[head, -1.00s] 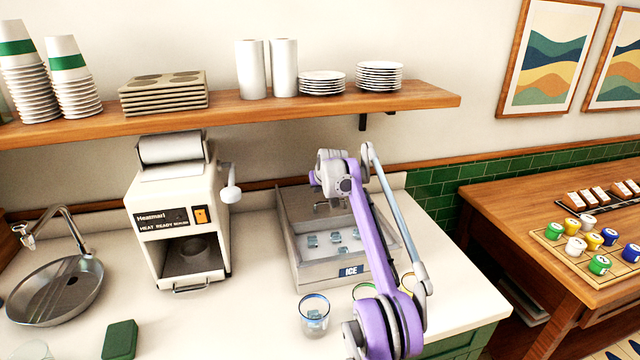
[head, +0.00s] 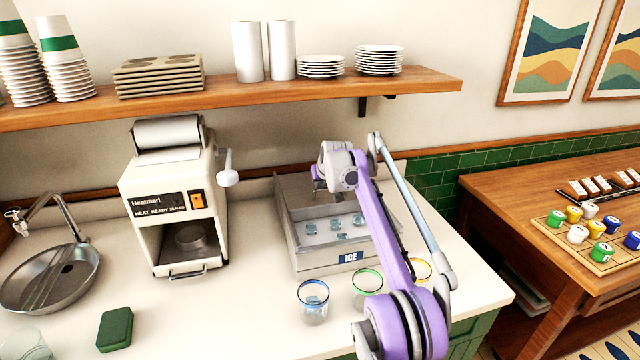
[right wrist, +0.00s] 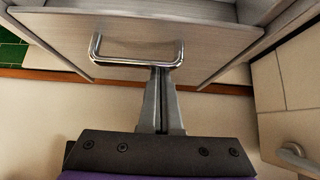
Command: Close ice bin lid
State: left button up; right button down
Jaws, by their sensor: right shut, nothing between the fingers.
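The grey ice bin (head: 312,262) stands on the counter with its front part open and ice cubes (head: 340,236) showing inside. Its metal lid (head: 292,188) is at the back of the bin. In the right wrist view the lid (right wrist: 120,50) fills the upper middle, with a chrome U-shaped handle (right wrist: 104,55). My right gripper (head: 324,194) is over the rear of the bin. Its fingers (right wrist: 163,72) are shut and empty, with the tips at the handle's bar; I cannot tell whether they touch it. My left gripper is out of view.
Several glasses with coloured rims, one blue-rimmed (head: 313,302), stand in front of the bin, partly behind my right arm. A white heat sealer (head: 165,200) stands to the left. A wooden shelf (head: 240,108) runs above.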

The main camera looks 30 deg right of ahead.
jog(key=shift+s+a+f+b, duration=0.1)
jog(key=shift+s+f+b, duration=0.05)
jog(key=shift+s+b, duration=0.25)
jog(key=s+a+b, duration=0.4)
jog(key=s, duration=1.2)
jog(key=shift+s, duration=0.15)
